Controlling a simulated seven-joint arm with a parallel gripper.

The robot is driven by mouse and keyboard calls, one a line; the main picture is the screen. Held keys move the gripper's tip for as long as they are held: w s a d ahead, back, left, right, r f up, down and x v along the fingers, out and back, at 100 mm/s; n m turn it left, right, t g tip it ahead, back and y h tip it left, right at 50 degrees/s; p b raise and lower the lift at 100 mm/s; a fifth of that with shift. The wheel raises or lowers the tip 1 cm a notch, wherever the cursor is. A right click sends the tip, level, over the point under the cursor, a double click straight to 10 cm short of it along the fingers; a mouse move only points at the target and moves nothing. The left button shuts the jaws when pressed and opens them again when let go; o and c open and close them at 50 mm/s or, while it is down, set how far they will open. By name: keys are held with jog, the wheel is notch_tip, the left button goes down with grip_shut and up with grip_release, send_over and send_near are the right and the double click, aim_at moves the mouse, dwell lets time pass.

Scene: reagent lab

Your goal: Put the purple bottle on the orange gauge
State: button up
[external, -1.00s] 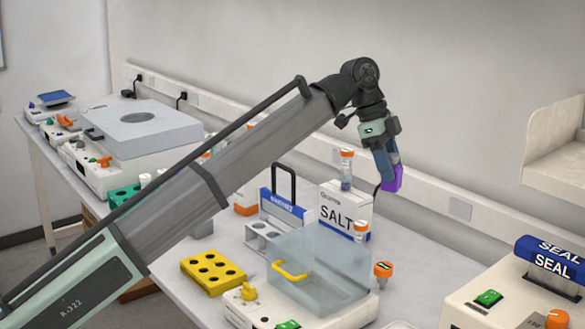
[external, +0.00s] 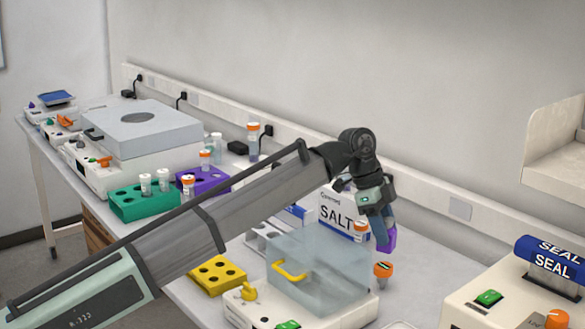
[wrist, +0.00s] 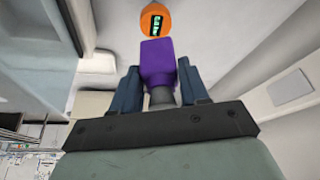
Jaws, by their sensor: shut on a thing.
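The purple bottle (wrist: 158,62) is held between the two fingers of my gripper (wrist: 160,88) in the wrist view. In the external view the purple bottle (external: 386,241) shows at the tip of my gripper (external: 380,225), which points down. The orange gauge (external: 383,269) has a round orange top with a dark display and stands on the bench, just below the bottle in the picture. In the wrist view the orange gauge (wrist: 155,20) lies just beyond the bottle's end. A gap between bottle and gauge shows in the external view.
A clear-lidded box (external: 320,265) with a yellow handle stands left of the gauge. A SALT box (external: 338,212) and an orange-capped vial (external: 361,229) are close behind my gripper. A SEAL machine (external: 520,290) stands at the right. A yellow rack (external: 215,275) is at the left.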

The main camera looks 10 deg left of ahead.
jog(key=shift+f, duration=2.1)
jog(key=shift+f, duration=0.15)
jog(key=o, duration=1.1)
jog(key=v, duration=1.2)
jog(key=shift+r, duration=0.2)
